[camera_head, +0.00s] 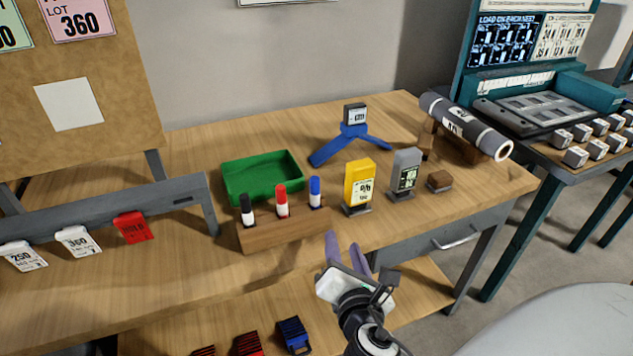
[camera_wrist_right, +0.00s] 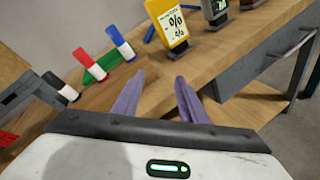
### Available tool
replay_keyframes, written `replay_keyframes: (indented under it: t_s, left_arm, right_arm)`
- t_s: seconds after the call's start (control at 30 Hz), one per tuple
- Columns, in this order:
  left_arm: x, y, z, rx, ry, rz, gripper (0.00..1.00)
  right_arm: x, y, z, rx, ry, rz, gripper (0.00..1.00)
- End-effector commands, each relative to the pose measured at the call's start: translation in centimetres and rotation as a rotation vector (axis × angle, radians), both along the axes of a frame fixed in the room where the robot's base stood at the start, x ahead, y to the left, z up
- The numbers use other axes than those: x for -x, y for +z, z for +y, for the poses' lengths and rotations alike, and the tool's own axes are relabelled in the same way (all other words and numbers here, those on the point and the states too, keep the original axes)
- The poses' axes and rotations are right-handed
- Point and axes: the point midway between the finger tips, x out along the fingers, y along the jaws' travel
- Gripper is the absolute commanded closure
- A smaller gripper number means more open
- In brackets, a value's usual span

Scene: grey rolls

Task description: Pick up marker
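Three markers stand upright in a wooden block (camera_head: 290,233) on the table: a black one (camera_head: 248,213), a red one (camera_head: 282,203) and a blue one (camera_head: 315,194). In the right wrist view the blue marker (camera_wrist_right: 120,42), the red marker (camera_wrist_right: 90,65) and the black marker (camera_wrist_right: 55,87) show at the upper left. My right gripper (camera_head: 347,245) is open and empty, in front of the block's right end at the table's front edge. Its two purple fingers (camera_wrist_right: 157,88) stand apart with nothing between them. My left gripper is not in view.
A green tray (camera_head: 263,193) lies behind the block. A grey roll (camera_head: 465,125) rests on a wooden stand. A blue tripod (camera_head: 350,145) stands behind.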

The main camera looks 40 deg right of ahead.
Motion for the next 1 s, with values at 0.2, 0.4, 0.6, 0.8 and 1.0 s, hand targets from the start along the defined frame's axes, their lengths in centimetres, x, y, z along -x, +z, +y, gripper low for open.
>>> replay_keyframes:
  t_s: [0.2, 0.4, 0.6, 0.8, 1.0]
  left_arm:
    - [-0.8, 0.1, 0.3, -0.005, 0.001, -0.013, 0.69]
    - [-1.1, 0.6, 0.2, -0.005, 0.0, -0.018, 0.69]
    - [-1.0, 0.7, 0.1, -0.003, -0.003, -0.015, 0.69]
    - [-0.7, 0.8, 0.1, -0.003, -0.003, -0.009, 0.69]
    - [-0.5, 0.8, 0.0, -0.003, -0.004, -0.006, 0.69]
  right_arm:
    - [-3.0, 3.7, 1.7, 0.561, 0.17, 0.059, 0.61]
    - [-5.3, 4.4, 1.3, 0.671, 0.192, 0.07, 0.61]
    - [-7.6, 4.3, 0.2, 0.665, 0.193, 0.071, 0.61]
    - [-9.2, 4.0, -0.5, 0.662, 0.192, 0.071, 0.61]
    - [-11.9, 3.8, -1.7, 0.662, 0.192, 0.071, 0.61]
